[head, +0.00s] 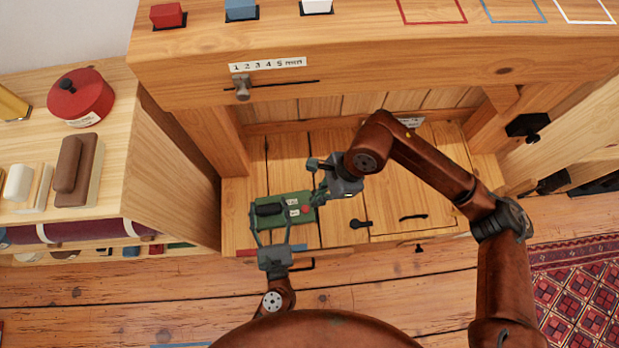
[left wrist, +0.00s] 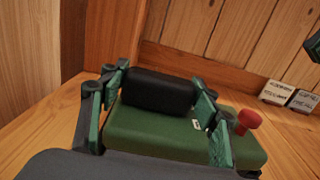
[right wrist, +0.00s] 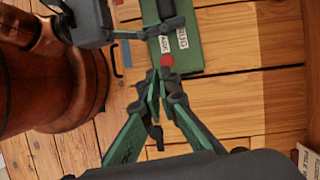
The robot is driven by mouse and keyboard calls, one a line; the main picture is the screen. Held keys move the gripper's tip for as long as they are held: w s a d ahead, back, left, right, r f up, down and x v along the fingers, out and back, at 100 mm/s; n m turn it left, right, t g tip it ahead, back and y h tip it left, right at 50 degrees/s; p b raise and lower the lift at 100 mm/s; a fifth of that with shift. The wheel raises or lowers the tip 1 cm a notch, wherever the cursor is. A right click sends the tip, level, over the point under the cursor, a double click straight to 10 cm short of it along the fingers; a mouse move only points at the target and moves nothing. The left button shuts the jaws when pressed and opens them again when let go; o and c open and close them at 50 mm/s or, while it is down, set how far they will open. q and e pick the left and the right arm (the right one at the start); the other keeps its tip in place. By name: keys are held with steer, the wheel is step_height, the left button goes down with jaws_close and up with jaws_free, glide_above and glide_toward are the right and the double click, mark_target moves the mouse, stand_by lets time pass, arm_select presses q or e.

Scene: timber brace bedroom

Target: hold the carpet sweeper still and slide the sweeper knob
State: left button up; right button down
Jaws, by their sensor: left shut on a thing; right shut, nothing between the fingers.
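The carpet sweeper (head: 290,222) is a green block with a black grip (head: 268,209) and a small red knob (head: 305,210) at its right end. It lies flat on the wooden boards. My left gripper (left wrist: 160,100) has its fingers on both sides of the black grip (left wrist: 160,88) and is shut on it. The red knob (left wrist: 248,120) stands clear of it. My right gripper (right wrist: 158,82) is shut and empty. Its tips lie very close to the red knob (right wrist: 167,60) in the right wrist view; I cannot tell whether they touch.
A wooden beam with a scale (head: 268,64) and a metal slider (head: 241,88) overhangs behind the sweeper. A shelf at left holds a red pot (head: 82,97) and a brown brush (head: 78,170). Black hooks (head: 361,224) lie right of the sweeper. A patterned rug (head: 580,295) is at right.

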steer(key=s+a+f+g+y, duration=0.1)
steer(key=s+a+f+y, duration=0.2)
steer(key=s, duration=0.3)
steer(key=m+t+y, duration=0.5)
steer(key=m+t, duration=0.4)
steer(key=t, duration=0.3)
glide_toward(309, 211)
steer(key=v, duration=0.7)
steer(key=shift+d, duration=0.1)
steer(key=x, duration=1.4)
steer(key=shift+s+r, duration=0.1)
